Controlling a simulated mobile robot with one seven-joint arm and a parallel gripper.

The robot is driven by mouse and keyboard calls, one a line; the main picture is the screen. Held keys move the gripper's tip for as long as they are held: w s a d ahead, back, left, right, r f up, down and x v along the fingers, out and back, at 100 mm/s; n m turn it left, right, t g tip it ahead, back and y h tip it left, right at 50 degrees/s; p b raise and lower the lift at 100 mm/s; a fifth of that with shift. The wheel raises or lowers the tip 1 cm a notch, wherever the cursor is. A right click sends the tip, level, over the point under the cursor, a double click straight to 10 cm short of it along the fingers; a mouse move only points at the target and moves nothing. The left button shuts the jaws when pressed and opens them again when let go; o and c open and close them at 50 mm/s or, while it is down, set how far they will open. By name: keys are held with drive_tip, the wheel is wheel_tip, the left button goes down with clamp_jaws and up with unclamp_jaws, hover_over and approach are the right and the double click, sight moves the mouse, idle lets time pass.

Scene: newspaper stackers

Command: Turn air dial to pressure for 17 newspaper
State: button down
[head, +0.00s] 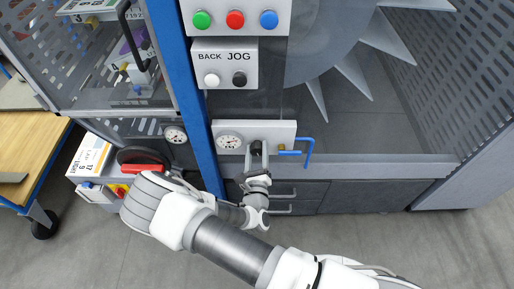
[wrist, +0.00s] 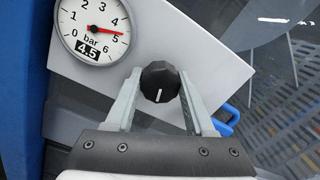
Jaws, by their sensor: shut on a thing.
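The air dial (wrist: 160,82) is a black faceted knob with a white mark, on a white panel (wrist: 200,50). The mark points down in the wrist view. My gripper (wrist: 160,92) has one finger on each side of the dial and is shut on it. The round gauge (wrist: 91,30) beside the dial has a red needle between 4 and 5 bar, and its display reads 4.5.
A blue lever (head: 308,150) sits right of the dial. A blue post (head: 190,90) stands to the left, with a second gauge (head: 176,135) beyond it. A sign (head: 90,155) with small print including 17 is farther left.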

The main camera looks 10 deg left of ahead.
drive_tip(key=n+p, duration=0.1)
drive_tip(key=n, duration=0.3)
drive_tip(key=n+p, duration=0.1)
drive_tip(key=n, duration=0.2)
drive_tip(key=shift+n, duration=0.4)
drive_tip(key=n, duration=0.3)
drive_tip(key=shift+n+y, duration=0.3)
drive_tip(key=shift+n+p, duration=0.4)
drive_tip(key=shift+n, duration=1.5)
drive_tip(key=shift+c, duration=1.3)
unclamp_jaws()
